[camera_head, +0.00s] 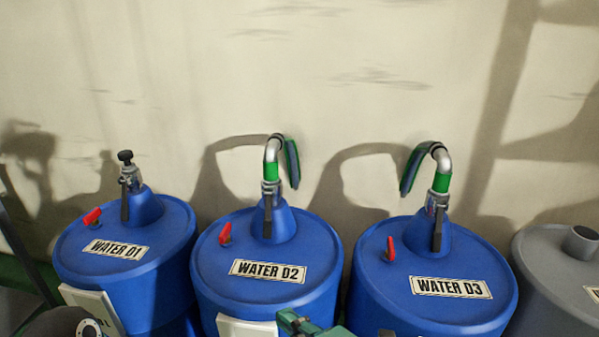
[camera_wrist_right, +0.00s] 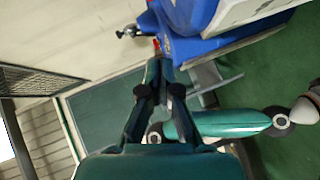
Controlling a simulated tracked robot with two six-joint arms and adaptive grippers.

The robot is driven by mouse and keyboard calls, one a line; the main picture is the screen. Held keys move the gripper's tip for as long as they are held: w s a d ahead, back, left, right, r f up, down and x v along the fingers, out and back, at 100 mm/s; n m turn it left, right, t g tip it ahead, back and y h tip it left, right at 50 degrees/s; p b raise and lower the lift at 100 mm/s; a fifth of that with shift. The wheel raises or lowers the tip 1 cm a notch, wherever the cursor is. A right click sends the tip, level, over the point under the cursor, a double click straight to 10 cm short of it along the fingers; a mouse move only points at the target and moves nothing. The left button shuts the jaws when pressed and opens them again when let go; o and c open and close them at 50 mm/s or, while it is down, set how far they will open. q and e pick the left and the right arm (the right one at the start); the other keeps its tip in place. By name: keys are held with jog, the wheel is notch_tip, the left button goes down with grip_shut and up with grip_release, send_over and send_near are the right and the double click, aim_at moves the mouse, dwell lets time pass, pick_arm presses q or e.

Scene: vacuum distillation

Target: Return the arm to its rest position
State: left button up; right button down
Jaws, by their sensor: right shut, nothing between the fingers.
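My right gripper (camera_wrist_right: 153,75) is shut and empty in the right wrist view, its two dark fingers together. In the head view a small green part of it (camera_head: 298,323) shows at the bottom edge, in front of the drums Water D2 and Water D3. It looks low and close to me; whether it touches anything cannot be told. A green arm link of mine (camera_wrist_right: 232,123) with white joint caps crosses the right wrist view below the fingers. My left gripper does not show in either view.
Three blue drums stand along the pale wall: Water D1 (camera_head: 125,260), Water D2 (camera_head: 262,250) and Water D3 (camera_head: 430,265). Each has a red lever and a top fitting; D2 and D3 carry bent pipes. A grey drum (camera_head: 555,265) stands at right. Green floor (camera_wrist_right: 285,75) shows in the wrist view.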

jog(key=w+d+f+m+g+h, duration=0.1)
jog(key=d+f+m+g+h, duration=0.3)
jog(key=f, duration=0.8)
jog(key=w+d+f+m+h, duration=0.1)
jog(key=d+f, duration=0.5)
jog(key=f, duration=0.6)
jog(key=s+d+f+m+g, duration=0.2)
jog(key=s+f+m+g, duration=0.1)
jog(key=s+f+m, duration=0.5)
jog(key=s+d+f+m+g, duration=0.2)
jog(key=s+f+m+g, duration=0.3)
jog(key=f, duration=0.5)
notch_tip(320, 180, up, 38)
jog(key=s+m+p, duration=0.1)
jog(key=m+p, duration=0.6)
jog(key=p, duration=3)
jog(key=shift+s+a+t+h, duration=0.15)
jog(key=shift+s+t+h, duration=0.15)
jog(key=shift+t, duration=0.1)
